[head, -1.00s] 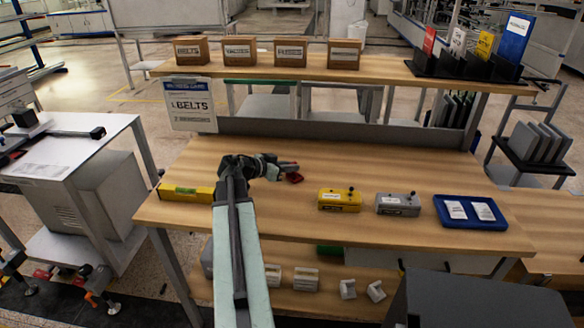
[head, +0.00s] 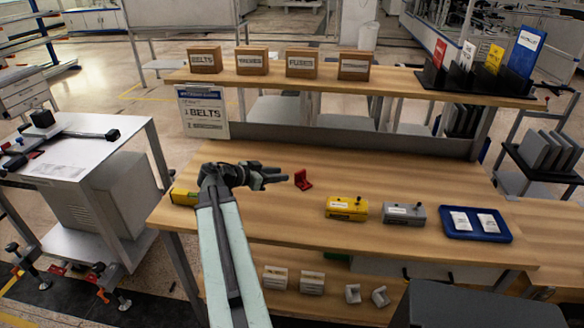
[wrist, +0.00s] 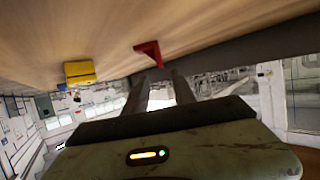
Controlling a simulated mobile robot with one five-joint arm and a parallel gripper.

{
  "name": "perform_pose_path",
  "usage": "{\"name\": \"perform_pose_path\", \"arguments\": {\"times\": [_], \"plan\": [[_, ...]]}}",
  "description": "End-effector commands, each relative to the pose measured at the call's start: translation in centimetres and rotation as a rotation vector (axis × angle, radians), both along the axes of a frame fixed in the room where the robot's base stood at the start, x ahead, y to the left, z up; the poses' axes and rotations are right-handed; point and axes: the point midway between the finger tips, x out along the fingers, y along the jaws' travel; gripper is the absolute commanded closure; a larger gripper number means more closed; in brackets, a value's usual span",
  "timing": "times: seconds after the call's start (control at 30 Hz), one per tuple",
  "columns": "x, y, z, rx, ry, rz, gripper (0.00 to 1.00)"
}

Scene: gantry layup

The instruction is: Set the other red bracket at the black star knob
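A red L-shaped bracket (head: 303,180) stands on the wooden bench, left of the yellow box. The wrist view shows it beyond the fingertips (wrist: 150,52). My gripper (head: 284,177) is just left of the bracket, its fingers pointing toward it. The fingers are apart with nothing between them, so it is open and empty. A small red piece (head: 36,154) lies by black hardware on the white table at left; its shape is too small to tell. Black knobs top the yellow box (head: 347,209) and grey box (head: 404,214); I cannot tell which knob is star-shaped.
A blue tray (head: 475,236) with white packets is at the bench's right. Another yellow item (head: 184,196) lies at its left end, partly behind my arm. Cardboard boxes (head: 252,61) line the upper shelf. The white table (head: 84,160) stands left across a gap.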

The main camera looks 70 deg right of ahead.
Motion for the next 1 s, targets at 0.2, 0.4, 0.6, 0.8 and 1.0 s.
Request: {"name": "perform_pose_path", "arguments": {"times": [0.2, 0.4, 0.6, 0.8, 1.0], "plan": [[1.1, 1.4, 0.7, 0.001, 0.001, 0.000, 0.68], [0.6, 0.7, 3.3, -0.019, 0.015, -0.002, 0.65], [-0.5, -1.0, 7.9, -0.075, 0.057, -0.001, 0.65], [-0.6, -0.9, 5.8, -0.074, 0.057, -0.001, 0.65], [-0.6, -0.9, 1.5, -0.074, 0.057, -0.002, 0.65]]}}
